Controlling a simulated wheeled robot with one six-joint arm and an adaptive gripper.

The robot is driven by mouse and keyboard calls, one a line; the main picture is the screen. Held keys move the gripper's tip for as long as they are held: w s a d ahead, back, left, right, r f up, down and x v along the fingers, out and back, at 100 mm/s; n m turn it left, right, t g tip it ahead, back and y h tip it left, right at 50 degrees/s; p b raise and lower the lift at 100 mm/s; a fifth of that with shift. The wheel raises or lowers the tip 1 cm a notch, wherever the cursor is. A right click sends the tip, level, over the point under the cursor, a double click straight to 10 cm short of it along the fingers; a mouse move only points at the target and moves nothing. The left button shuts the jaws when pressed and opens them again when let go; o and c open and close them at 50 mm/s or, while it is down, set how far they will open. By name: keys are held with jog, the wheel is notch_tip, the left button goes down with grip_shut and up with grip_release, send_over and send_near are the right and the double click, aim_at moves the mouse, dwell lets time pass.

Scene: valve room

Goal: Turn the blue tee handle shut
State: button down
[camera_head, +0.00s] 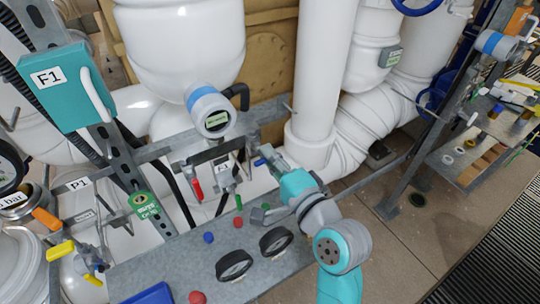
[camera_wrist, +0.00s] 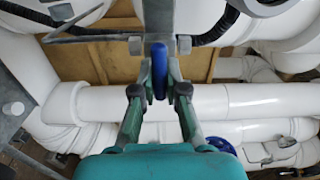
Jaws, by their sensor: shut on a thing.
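The blue tee handle (camera_wrist: 159,68) stands upright in the middle of the wrist view, seen edge-on. My gripper (camera_wrist: 160,82) has one fingertip on each side of it and is shut on it. In the head view the blue handle (camera_head: 260,162) shows as a small piece at the tip of my gripper (camera_head: 268,156), in front of the grey frame. Most of the handle and its valve stem are hidden there by the gripper.
A red lever (camera_head: 196,188) and a green lever (camera_head: 238,202) hang left of my gripper. A thick white vertical pipe (camera_head: 320,80) stands close behind. Open floor (camera_head: 380,240) lies to the right.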

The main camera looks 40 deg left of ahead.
dwell(0.4)
jog(key=c, duration=1.2)
grip_release()
jog(key=v, duration=1.2)
jog(key=shift+f, duration=0.1)
